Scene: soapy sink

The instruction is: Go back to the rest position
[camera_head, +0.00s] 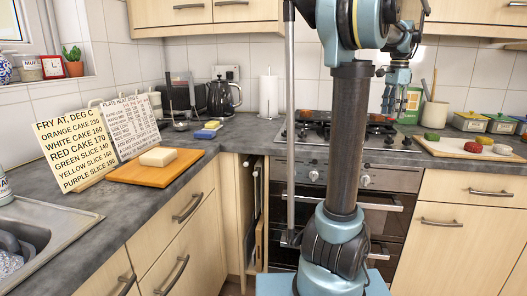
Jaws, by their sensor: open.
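My gripper (389,108) hangs pointing down at the end of my blue arm, right of my dark column in the head view. It is over the stove area, in front of a green tin (411,106). The jaws are open, and I see nothing held between them. The fingertips are small and partly merge with the things behind them. My column and upper arm hide part of the stove and the wall.
A gas hob (400,138) sits above the oven. On the left counter are an orange board (152,174) with a pale block (158,156), two text cards, a sponge and a kettle (222,97). A board (455,148) with several food pieces lies right. The sink (62,222) is front left.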

